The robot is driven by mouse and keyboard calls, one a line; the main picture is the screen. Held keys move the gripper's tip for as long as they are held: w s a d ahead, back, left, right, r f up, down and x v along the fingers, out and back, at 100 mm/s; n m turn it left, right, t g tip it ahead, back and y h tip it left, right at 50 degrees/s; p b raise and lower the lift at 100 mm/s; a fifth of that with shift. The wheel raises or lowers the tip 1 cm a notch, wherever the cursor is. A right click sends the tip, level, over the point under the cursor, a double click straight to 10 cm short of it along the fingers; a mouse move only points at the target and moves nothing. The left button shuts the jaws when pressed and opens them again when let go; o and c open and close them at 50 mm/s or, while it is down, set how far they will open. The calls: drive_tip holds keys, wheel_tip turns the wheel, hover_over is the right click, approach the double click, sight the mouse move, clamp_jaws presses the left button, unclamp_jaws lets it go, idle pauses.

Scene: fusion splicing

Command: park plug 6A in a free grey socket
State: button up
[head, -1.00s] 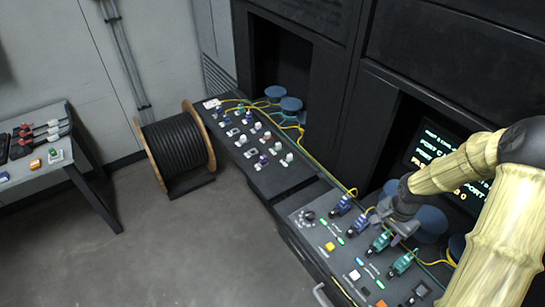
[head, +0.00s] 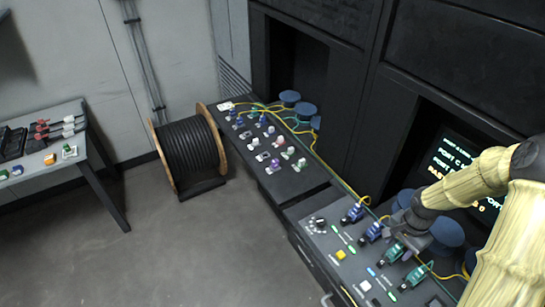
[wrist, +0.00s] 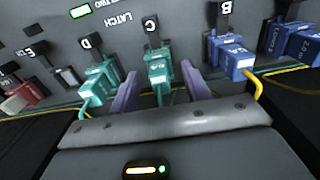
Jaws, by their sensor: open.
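My gripper (wrist: 160,92) is open, with one purple finger on each side of the green plug (wrist: 158,66) at the port marked C. No grip on the plug shows. In the head view my gripper (head: 413,243) is over the near console, by the green plugs. Another green plug (wrist: 97,84) is at port D and a blue plug (wrist: 232,58) at port B. The plug labels are too small or blurred to tell surely which is 6A. Grey sockets (head: 262,156) show on the far panel among several small plugs and caps; which are free is hard to tell.
Yellow cables (head: 335,175) run along the back of the panels. Blue round spools (head: 305,110) stand behind them. A cable drum (head: 188,152) is on the floor and a side table (head: 85,150) is at left.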

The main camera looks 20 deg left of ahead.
sight(399, 245)
idle(0.7)
clamp_jaws()
drive_tip(key=shift+r+p, duration=2.2)
drive_tip(key=shift+r, duration=0.85)
drive_tip(key=shift+f, duration=0.1)
